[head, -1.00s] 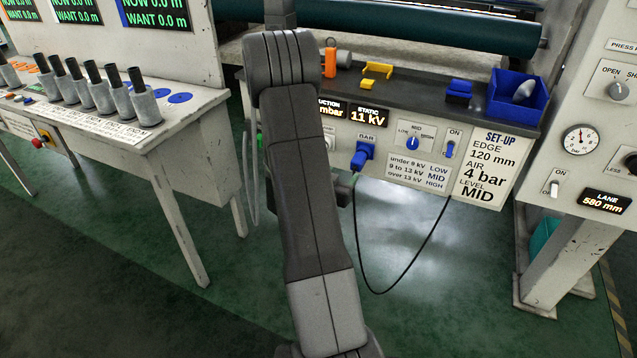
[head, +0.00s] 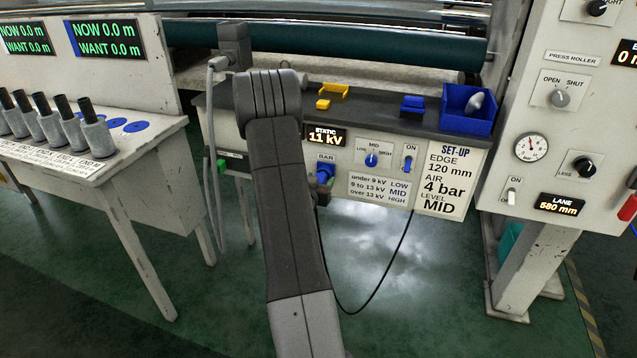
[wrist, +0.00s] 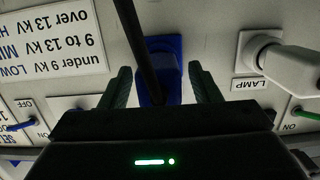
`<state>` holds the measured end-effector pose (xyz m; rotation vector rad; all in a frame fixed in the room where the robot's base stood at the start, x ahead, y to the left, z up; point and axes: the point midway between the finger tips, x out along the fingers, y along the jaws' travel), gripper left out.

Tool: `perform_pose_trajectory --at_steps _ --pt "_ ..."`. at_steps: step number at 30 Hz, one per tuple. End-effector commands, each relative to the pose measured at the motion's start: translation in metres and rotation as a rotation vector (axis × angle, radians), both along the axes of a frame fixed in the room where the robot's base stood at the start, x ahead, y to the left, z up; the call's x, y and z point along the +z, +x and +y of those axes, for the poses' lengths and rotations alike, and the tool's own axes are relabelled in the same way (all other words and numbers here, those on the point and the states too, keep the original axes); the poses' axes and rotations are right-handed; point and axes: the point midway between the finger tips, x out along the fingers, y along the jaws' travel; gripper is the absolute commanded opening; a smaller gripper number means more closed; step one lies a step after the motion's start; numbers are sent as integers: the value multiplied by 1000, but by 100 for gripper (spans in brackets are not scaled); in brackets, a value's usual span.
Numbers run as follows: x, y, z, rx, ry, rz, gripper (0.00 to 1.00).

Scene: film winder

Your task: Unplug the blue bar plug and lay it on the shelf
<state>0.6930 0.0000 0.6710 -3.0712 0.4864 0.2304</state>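The blue bar plug (head: 324,173) sits in its socket under the BAR label on the front panel, partly hidden by my arm in the head view. In the wrist view the plug (wrist: 163,62) is in the middle, with its black cable crossing in front. My gripper (wrist: 160,70) is open, one dark green finger on each side of the plug, with a gap visible beside each finger. The dark shelf (head: 375,118) runs along the top of the panel.
A yellow holder (head: 333,90), a blue block (head: 412,104) and a blue bin (head: 467,122) with a pale object stand on the shelf. Bare shelf shows between them. A white plug (wrist: 280,58) at LAMP is close to one finger. The black cable (head: 404,250) hangs in a loop.

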Motion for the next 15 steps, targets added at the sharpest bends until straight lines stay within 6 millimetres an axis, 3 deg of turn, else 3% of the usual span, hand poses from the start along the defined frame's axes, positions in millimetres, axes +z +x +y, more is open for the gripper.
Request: perform_pose_trajectory --at_steps 1,7,8,12,15 --pt "0 0 0 0 0 0 46" --pt "0 0 0 0 0 0 8" --pt "0 0 0 0 0 0 30" --pt "0 0 0 0 0 0 5" --pt "0 -1 0 0 0 0 5"
